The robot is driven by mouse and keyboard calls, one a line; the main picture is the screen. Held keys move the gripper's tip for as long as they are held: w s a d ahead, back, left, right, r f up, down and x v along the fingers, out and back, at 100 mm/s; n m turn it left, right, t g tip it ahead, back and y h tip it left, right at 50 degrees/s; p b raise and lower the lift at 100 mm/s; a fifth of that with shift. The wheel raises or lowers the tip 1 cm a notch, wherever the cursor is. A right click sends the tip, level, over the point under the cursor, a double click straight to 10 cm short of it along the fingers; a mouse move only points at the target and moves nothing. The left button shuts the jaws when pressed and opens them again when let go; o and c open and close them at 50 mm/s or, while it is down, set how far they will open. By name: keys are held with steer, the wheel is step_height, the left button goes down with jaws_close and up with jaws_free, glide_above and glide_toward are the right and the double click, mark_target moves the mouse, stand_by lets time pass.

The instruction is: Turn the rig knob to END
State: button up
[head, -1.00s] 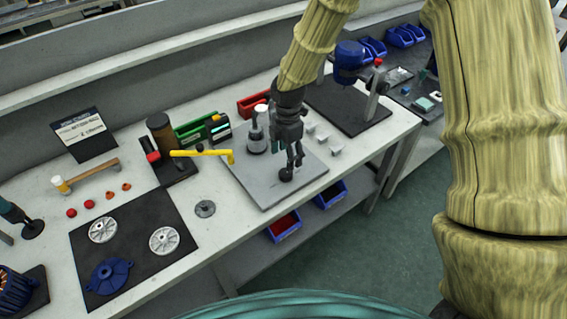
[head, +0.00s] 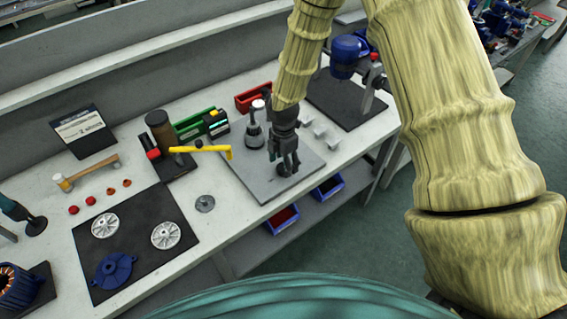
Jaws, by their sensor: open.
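A small dark round knob (head: 285,171) stands near the plate's front right. My gripper (head: 284,162) points down right over this knob, with its fingers apart. The fingers partly hide the knob, and I cannot tell whether they touch it. No END mark or pointer position can be read.
A red bin (head: 252,101) and a green bin (head: 196,127) are behind. A black mat (head: 141,262) with metal discs and a blue cover lies left. Blue bins sit on a shelf below.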

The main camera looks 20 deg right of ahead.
steer(key=shift+f, duration=0.9)
steer(key=c, duration=1)
